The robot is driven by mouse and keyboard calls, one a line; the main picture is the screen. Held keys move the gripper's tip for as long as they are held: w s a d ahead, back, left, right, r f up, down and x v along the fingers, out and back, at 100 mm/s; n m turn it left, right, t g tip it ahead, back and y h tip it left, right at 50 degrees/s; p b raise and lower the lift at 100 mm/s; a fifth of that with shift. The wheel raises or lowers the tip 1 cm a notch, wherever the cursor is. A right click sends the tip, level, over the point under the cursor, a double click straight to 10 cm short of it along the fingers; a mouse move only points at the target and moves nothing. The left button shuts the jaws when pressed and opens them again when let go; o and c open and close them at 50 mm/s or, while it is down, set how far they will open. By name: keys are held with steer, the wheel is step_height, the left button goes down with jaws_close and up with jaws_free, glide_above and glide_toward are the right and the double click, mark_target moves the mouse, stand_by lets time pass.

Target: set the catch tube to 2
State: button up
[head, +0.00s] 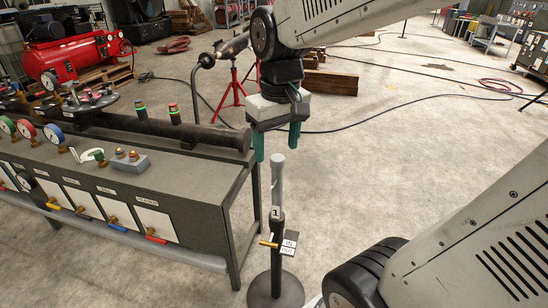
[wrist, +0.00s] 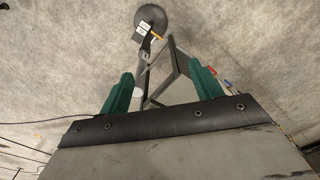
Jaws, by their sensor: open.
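The catch tube (head: 278,180) is a light grey tube with a rounded top, upright on a dark stand with a round black base (head: 275,290). A "1" shows on the dark collar (head: 276,213) below it. A brass pin (head: 268,244) sticks out lower on the stand, beside small black-and-white label plates (head: 289,244) too small to read surely. My gripper (head: 277,153) is open and empty, pointing down, its green fingers around the level of the tube's top. In the wrist view the tube's pale end (wrist: 138,92) shows between the fingers, nearer the left one; contact cannot be told.
A dark workbench (head: 190,175) with gauges, valves and a thick horizontal pipe (head: 170,135) stands left of the stand. A red compressor (head: 75,55) and red tripod stands (head: 235,90) are behind. Open concrete floor lies to the right, with cables across it.

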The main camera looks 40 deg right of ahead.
steer(key=w+d+f, duration=0.3)
steer(key=w+d, duration=0.1)
steer(key=w, duration=0.4)
glide_above(277, 157)
steer(key=shift+m+g, duration=0.4)
step_height(277, 157, down, 7)
steer(key=shift+s+a+f, duration=0.1)
steer(key=shift+s, duration=0.05)
steer(key=shift+f, duration=0.35)
step_height(277, 157, down, 7)
steer(key=shift+f, duration=0.2)
